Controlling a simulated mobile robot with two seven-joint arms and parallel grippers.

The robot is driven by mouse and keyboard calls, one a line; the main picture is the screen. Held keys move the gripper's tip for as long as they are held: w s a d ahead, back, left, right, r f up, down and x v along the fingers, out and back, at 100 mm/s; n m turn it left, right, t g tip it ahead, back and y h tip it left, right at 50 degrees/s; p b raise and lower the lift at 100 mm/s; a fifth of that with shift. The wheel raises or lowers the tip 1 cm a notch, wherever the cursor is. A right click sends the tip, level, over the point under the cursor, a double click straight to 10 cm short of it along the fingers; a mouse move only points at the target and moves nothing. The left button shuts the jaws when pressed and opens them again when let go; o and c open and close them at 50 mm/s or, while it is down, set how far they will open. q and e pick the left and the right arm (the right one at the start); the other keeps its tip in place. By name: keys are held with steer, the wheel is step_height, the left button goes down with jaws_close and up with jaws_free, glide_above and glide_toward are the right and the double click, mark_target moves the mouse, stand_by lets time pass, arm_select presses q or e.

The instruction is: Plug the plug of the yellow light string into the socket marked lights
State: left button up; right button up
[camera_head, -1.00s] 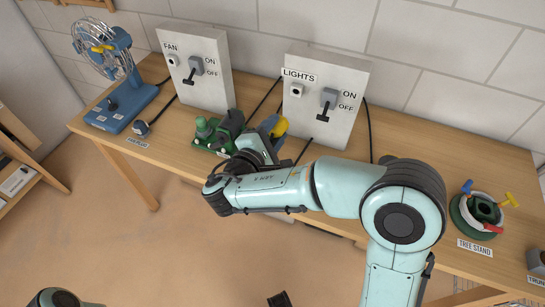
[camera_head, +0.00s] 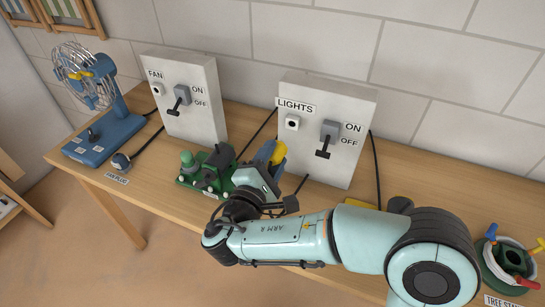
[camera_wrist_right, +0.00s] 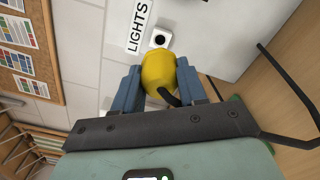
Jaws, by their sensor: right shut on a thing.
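My right gripper (camera_head: 268,158) is shut on the yellow plug (camera_head: 279,153), in front of and below the left part of the LIGHTS box (camera_head: 345,103). In the right wrist view, the yellow plug (camera_wrist_right: 158,72) sits between the two blue fingers, with a dark cord leaving its near side. The socket marked lights (camera_head: 292,123) is a small white square with a dark hole. It also shows in the right wrist view (camera_wrist_right: 160,40), just beyond the plug, and the two look apart. My left gripper is not in view.
On the wooden table (camera_head: 150,196), a green device (camera_head: 208,170) stands close to my right gripper. The FAN box (camera_head: 188,100), blue fan (camera_head: 105,110) and fan plug (camera_head: 121,162) are to the left. A green tree stand (camera_head: 505,268) is at the right. Dark cables hang by the boxes.

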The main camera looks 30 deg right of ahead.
steer(key=shift+d, duration=0.1)
steer(key=shift+x, duration=2.85)
steer(key=shift+b, duration=0.4)
steer(key=shift+x, duration=1.45)
steer(key=o, duration=1.2)
steer(key=shift+w+f, duration=0.1)
steer(key=shift+o, duration=0.2)
